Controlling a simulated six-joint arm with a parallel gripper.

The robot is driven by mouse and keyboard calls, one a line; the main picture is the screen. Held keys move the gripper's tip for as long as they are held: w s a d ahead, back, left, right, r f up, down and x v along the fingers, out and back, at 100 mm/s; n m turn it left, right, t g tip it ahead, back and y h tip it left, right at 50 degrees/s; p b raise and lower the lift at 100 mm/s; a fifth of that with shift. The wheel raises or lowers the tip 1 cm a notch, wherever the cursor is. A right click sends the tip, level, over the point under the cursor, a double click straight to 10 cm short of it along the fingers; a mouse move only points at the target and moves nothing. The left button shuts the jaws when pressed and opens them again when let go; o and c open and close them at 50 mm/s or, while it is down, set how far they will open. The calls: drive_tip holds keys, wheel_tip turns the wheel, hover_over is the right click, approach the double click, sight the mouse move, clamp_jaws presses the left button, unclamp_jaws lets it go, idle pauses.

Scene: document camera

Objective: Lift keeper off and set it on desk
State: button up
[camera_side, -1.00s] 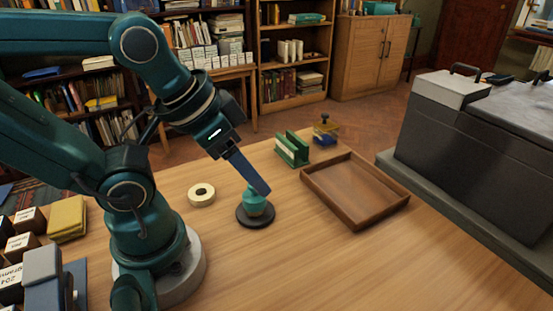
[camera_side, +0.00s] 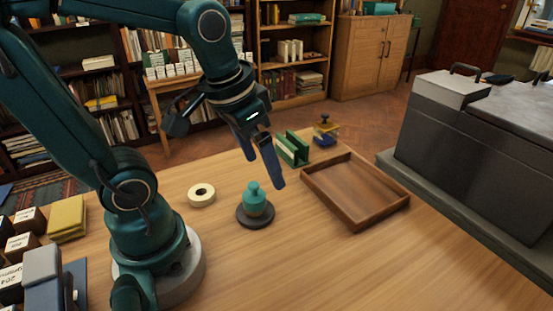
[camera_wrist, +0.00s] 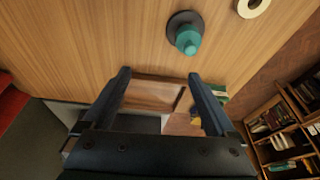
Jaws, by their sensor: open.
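A teal knobbed piece (camera_side: 256,200), which seems to be the keeper, stands upright on a dark round base (camera_side: 252,220) on the desk. In the wrist view the teal piece (camera_wrist: 188,38) and its dark base (camera_wrist: 176,20) lie near the top, beyond my fingertips. My gripper (camera_side: 266,173) is open, tilted downward, above and to the right of the teal piece in the side view. In the wrist view my gripper (camera_wrist: 159,73) has its two fingers wide apart with nothing between them. The teal piece is clear of the fingers.
A cream ring (camera_side: 201,194) lies left of the base. A wooden tray (camera_side: 343,224) stands to the right, with a green holder (camera_side: 293,150) and a blue and yellow item (camera_side: 326,132) behind it. The desk in front is clear. A dark machine (camera_side: 470,140) stands at far right.

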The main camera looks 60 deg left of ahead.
sight(253, 184)
drive_tip(key=a+f+n+g, duration=0.1)
drive_tip(key=a+f, duration=0.1)
drive_tip(key=w+a+f+n+g, duration=0.1)
drive_tip(key=a+f+g, duration=0.1)
drive_tip(key=shift+w+a+f, duration=0.15)
drive_tip(key=shift+a+f, duration=0.25)
drive_tip(key=shift+a+f+n+h, duration=0.2)
drive_tip(key=shift+f+n+h, duration=0.1)
drive_tip(key=shift+s+a+f+g, duration=0.15)
drive_tip(key=shift+s+f+g, duration=0.15)
drive_tip(key=shift+f, duration=2.35)
drive_tip(key=shift+w, duration=0.1)
drive_tip(key=c, duration=1.4)
